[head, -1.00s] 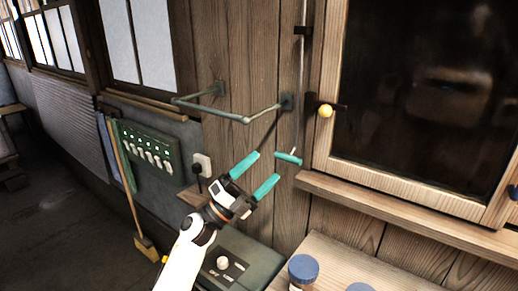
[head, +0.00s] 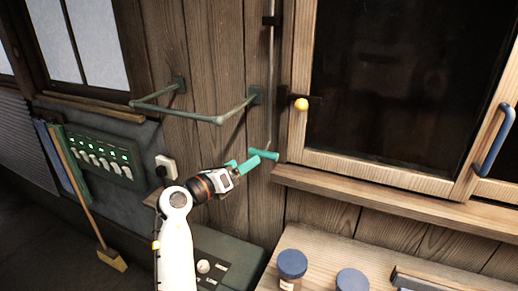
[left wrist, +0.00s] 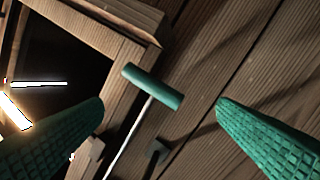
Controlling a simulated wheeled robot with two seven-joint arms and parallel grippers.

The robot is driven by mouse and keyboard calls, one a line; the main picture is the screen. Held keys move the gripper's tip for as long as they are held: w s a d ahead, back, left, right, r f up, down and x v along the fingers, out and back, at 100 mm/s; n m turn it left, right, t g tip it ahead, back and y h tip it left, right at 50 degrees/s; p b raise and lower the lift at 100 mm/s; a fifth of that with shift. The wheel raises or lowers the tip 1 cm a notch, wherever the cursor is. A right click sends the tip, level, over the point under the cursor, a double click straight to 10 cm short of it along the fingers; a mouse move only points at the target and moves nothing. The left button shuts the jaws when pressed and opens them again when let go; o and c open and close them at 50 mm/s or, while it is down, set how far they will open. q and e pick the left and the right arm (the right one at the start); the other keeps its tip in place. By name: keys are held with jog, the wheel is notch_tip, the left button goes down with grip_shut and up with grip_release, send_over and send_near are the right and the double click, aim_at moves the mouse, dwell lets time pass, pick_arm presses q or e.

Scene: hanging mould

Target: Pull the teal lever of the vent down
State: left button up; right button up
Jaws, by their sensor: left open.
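The teal lever (head: 263,155) is a short bar at the lower end of a thin rod (head: 271,85) on the plank wall, just left of the framed window. In the left wrist view the lever (left wrist: 152,86) lies tilted between my two open fingers, farther from the camera than the tips. My left gripper (head: 243,161) is open, with teal fingers, and its tips are close to the lever's left end in the head view. I cannot tell whether they touch it. It also shows in the left wrist view (left wrist: 160,105). My right gripper is not in view.
A green wall bracket (head: 218,119) sticks out above my left gripper. A window with a yellow knob (head: 301,104) and a wooden sill (head: 390,202) is to the right. Jars with blue lids (head: 292,264) stand on a bench below. A switch panel (head: 103,159) is at left.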

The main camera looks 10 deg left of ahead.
pick_arm(q)
jog(key=p+x, duration=0.1)
jog(key=x, duration=0.8)
jog(key=shift+w+p, duration=0.3)
jog(key=shift+w, duration=0.05)
jog(key=shift+d, duration=0.1)
